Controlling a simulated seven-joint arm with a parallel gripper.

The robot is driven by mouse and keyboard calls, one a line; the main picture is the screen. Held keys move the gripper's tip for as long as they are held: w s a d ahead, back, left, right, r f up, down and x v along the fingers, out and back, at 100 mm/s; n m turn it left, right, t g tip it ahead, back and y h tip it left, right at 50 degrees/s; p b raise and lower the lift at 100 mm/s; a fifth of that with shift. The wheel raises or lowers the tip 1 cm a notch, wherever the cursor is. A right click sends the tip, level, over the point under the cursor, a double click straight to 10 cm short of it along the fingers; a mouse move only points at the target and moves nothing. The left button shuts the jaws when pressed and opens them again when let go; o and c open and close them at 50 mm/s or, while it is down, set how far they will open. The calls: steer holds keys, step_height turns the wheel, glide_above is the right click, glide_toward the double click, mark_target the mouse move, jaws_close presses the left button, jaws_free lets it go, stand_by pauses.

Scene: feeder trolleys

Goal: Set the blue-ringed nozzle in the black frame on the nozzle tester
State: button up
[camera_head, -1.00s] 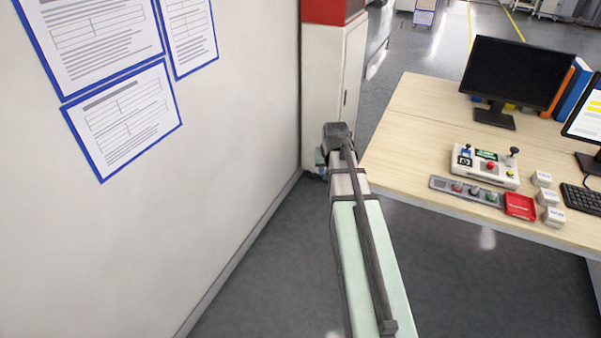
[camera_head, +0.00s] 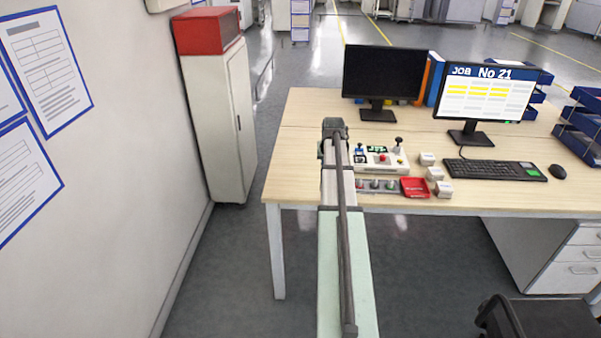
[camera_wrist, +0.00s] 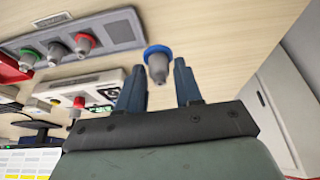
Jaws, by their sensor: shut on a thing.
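My gripper (camera_wrist: 157,68) is shut on the blue-ringed nozzle (camera_wrist: 158,55), a grey piece with a blue ring between the dark fingers in the wrist view. The nozzle tester (camera_head: 383,168) is a white box on the desk with a red button, a green display and a black lever. Its black frame (camera_wrist: 112,77) is a dark square at one end; it also shows in the head view (camera_head: 360,158), just right of my arm's end. My gripper is left of the tester there, its fingers mostly hidden by the arm.
A grey rack (camera_wrist: 123,30) holds red, grey and green nozzles. A red tray (camera_head: 415,187) and white blocks (camera_head: 434,174) lie right of it. Monitors (camera_head: 382,75), a keyboard (camera_head: 497,170) and a mouse stand on the desk (camera_head: 300,140). A white cabinet (camera_head: 220,120) stands left.

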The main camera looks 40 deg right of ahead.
steer(key=s+d+r, duration=0.1)
steer(key=s+d, duration=0.1)
steer(key=d, duration=0.7)
steer(key=s+d+r, duration=0.1)
steer(key=s+d, duration=0.1)
steer(key=d, duration=0.7)
steer(key=w+d+n+y, duration=0.1)
steer(key=w+d+n, duration=0.3)
steer(key=w, duration=0.1)
steer(key=shift+r+t, duration=0.25)
steer(key=shift+t, duration=0.15)
steer(key=shift+w+a+n+y, duration=0.15)
steer(key=shift+a+n+y, duration=0.1)
steer(key=shift+n+y, duration=0.4)
jaws_close()
steer(key=n, duration=0.1)
steer(key=n+y, duration=0.1)
steer(key=n, duration=0.1)
steer(key=shift+a+n, duration=0.25)
steer(key=shift+a, duration=0.15)
steer(key=shift+f, duration=0.15)
steer(key=shift+f, duration=2.95)
steer(key=shift+f, duration=0.25)
steer(key=o, duration=0.9)
jaws_free()
